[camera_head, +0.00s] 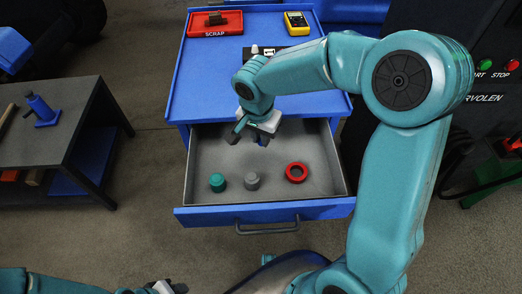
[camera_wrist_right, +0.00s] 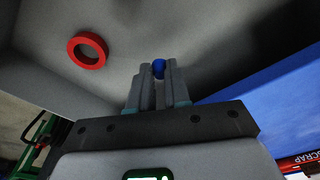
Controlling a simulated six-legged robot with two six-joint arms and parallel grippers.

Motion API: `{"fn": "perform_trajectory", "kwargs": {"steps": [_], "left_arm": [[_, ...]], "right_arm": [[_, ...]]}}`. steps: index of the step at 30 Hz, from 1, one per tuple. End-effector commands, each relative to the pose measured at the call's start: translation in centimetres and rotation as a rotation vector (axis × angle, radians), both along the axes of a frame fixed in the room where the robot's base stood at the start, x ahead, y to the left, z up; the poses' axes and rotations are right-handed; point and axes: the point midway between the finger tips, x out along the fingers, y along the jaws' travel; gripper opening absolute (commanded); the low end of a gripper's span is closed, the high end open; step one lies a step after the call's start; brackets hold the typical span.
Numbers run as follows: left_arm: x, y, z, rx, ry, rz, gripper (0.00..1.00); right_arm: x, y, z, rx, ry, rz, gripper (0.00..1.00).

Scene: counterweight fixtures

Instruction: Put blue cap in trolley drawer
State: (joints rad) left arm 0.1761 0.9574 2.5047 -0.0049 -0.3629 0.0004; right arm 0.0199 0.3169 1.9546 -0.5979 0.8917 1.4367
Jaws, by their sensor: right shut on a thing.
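The blue trolley's drawer (camera_head: 300,208) is pulled open, with a grey inside. My right gripper (camera_head: 249,138) is over the back part of the open drawer, pointing down. In the right wrist view, my right gripper (camera_wrist_right: 158,78) is shut on the blue cap (camera_wrist_right: 158,67), which shows between its fingertips. In the head view the cap is hidden by the gripper. Whether the cap touches the drawer floor I cannot tell. My left gripper (camera_head: 152,289) shows only in part at the bottom edge of the head view, and its jaws are unclear.
In the drawer stand a teal cap (camera_head: 217,182), a grey cap (camera_head: 252,181) and a red ring (camera_head: 296,172), which also shows in the wrist view (camera_wrist_right: 87,50). A red SCRAP tray (camera_head: 215,30) and yellow meter (camera_head: 296,23) are on the trolley top. A dark table (camera_head: 62,130) stands left.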

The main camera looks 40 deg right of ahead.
Motion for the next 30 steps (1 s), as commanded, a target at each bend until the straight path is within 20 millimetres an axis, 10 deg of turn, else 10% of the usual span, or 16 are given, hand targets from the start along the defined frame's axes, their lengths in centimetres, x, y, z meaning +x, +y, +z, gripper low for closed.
{"fn": "perform_trajectory", "kwargs": {"steps": [14, 26, 30], "left_arm": [[0.0, 0.0, -1.0, 0.000, 0.000, 0.000, 0.37], [0.0, 0.0, -1.5, 0.000, 0.000, 0.000, 0.37], [0.0, 0.0, -1.4, 0.000, 0.000, 0.000, 0.37]], "right_arm": [[-0.1, 0.0, -5.9, 0.000, 0.003, -0.001, 0.11], [0.0, 0.0, -6.5, 0.000, -0.001, 0.000, 0.11], [0.0, 0.0, -6.3, 0.000, -0.001, 0.000, 0.43]]}}
